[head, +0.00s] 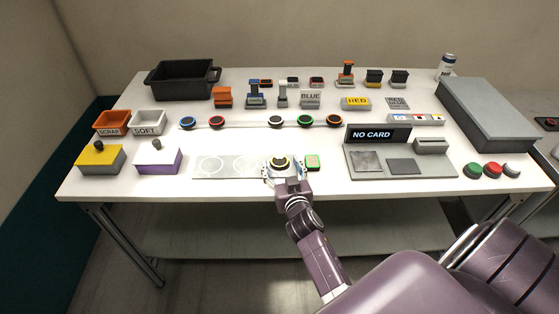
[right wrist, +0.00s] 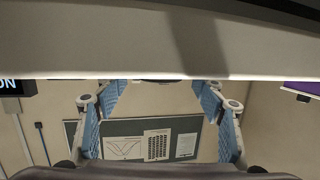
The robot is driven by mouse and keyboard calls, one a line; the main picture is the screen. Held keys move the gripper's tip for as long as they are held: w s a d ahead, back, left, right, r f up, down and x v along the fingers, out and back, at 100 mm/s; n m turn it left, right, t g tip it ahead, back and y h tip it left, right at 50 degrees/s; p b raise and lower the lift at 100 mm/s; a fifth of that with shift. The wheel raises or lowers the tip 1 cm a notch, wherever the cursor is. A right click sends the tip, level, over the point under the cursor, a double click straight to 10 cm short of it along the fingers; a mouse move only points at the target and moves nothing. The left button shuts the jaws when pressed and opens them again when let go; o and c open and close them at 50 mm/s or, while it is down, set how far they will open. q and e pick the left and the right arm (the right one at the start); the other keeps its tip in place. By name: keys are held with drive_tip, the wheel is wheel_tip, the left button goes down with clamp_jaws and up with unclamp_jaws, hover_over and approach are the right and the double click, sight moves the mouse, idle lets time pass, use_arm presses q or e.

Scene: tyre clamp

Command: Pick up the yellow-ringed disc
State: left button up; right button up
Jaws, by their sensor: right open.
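The yellow-ringed disc (head: 281,161) is dark with a yellow ring and sits on the grey plate (head: 222,174) with white circles, at the plate's right end. My right gripper (head: 283,172) is at the table's front edge, its open fingers on either side of the disc's near part. In the right wrist view the blue-padded fingers (right wrist: 160,103) are spread wide with nothing clearly between them. Whether they touch the disc cannot be told. My left gripper is in neither view.
A grey station with a NO CARD display (head: 379,135) stands to the right.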

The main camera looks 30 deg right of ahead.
drive_tip(key=shift+w, duration=0.2)
drive_tip(key=shift+d, duration=0.1)
drive_tip(key=c, duration=0.8)
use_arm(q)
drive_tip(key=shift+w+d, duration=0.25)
use_arm(e)
drive_tip(key=c, duration=0.4)
drive_tip(key=shift+r, duration=0.1)
drive_tip(key=shift+c, duration=0.2)
